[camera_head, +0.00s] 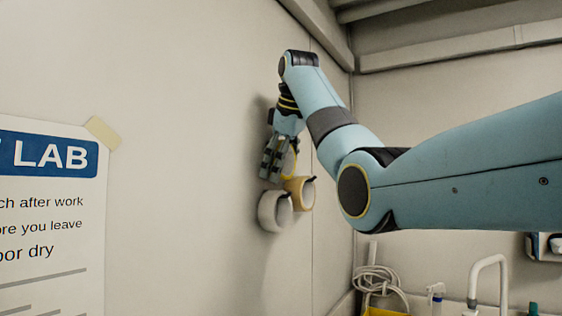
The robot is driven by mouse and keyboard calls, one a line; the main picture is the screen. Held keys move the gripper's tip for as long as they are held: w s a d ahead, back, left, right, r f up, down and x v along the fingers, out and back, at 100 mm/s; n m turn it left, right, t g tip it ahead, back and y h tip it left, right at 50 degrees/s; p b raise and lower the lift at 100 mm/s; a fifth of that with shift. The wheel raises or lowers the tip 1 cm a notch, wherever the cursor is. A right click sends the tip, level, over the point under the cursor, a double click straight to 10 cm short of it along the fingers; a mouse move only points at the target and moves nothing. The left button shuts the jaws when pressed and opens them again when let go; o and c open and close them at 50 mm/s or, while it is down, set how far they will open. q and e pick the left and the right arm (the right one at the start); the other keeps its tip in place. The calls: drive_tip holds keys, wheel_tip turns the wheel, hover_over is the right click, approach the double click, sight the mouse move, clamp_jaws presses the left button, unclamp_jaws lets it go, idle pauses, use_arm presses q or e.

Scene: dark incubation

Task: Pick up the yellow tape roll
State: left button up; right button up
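A yellow-tan tape roll (307,194) hangs on a dark peg on the pale wall, its open end facing right. A white tape roll (266,212) hangs in front of it and to its left, partly overlapping it. My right gripper (269,177) points down just above the two rolls, close to the wall. Its dark fingers are near the top of the white roll and left of the yellow-tan one. Whether they touch anything is unclear. A thin yellow curved edge (292,160) shows behind the fingers, mostly hidden. My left gripper is out of view.
A paper lab sign (50,225) is taped to the wall at left. At lower right are a coiled white hose (378,280), a yellow container (384,311) and a white curved tap (488,262). The wall between sign and rolls is clear.

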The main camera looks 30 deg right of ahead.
drive_tip(key=shift+c, duration=1.2)
drive_tip(key=shift+r, duration=0.1)
